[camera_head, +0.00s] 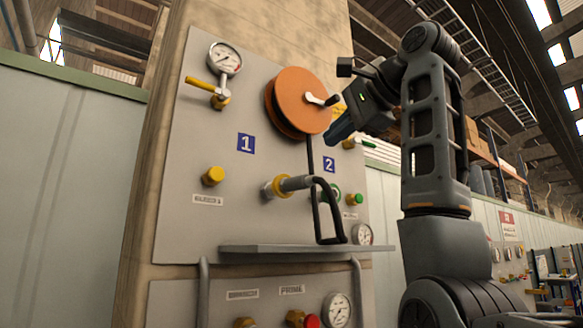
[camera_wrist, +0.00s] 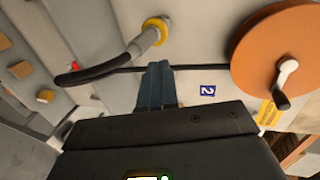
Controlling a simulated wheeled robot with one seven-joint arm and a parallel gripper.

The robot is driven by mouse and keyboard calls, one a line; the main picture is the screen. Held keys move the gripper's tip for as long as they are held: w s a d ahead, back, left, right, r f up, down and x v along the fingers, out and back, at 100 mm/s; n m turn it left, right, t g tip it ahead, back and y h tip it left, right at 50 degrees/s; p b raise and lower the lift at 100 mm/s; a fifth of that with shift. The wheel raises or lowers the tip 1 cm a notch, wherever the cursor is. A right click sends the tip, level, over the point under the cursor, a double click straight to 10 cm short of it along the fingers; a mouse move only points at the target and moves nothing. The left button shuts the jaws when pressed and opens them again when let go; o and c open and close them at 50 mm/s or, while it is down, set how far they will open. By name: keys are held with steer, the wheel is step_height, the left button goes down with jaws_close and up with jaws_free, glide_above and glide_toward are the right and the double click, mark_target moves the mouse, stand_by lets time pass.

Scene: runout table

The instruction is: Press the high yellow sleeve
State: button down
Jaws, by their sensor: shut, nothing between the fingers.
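The yellow sleeve (camera_head: 267,190) is a ring collar on the upper panel, below and left of the number 2 plate. A grey hose end sits in it, and a black hose bends down from there. In the wrist view the yellow sleeve (camera_wrist: 155,26) shows at the top, beyond my fingertips. My gripper (camera_head: 336,134) is shut and empty, up and right of the sleeve, apart from it. In the wrist view my fingers (camera_wrist: 158,72) point toward the panel, near the number 2 plate.
An orange reel (camera_head: 296,103) with a crank juts out above the sleeve. A yellow lever (camera_head: 204,85) and a yellow knob (camera_head: 213,176) are on the left. A grey shelf (camera_head: 300,249) sticks out below the hose. A lower panel (camera_head: 180,300) holds other fittings.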

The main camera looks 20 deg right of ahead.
steer(key=shift+w, duration=0.1)
steer(key=p+x, duration=0.1)
steer(key=x, duration=0.3)
steer(key=p+x, duration=0.2)
steer(key=x, duration=0.3)
steer(key=r+p+x, duration=0.1)
steer(key=x, duration=0.3)
steer(key=shift+w+a+f+p, duration=0.1)
steer(key=shift+w+a+p, duration=0.05)
steer(key=shift+w+p, duration=0.3)
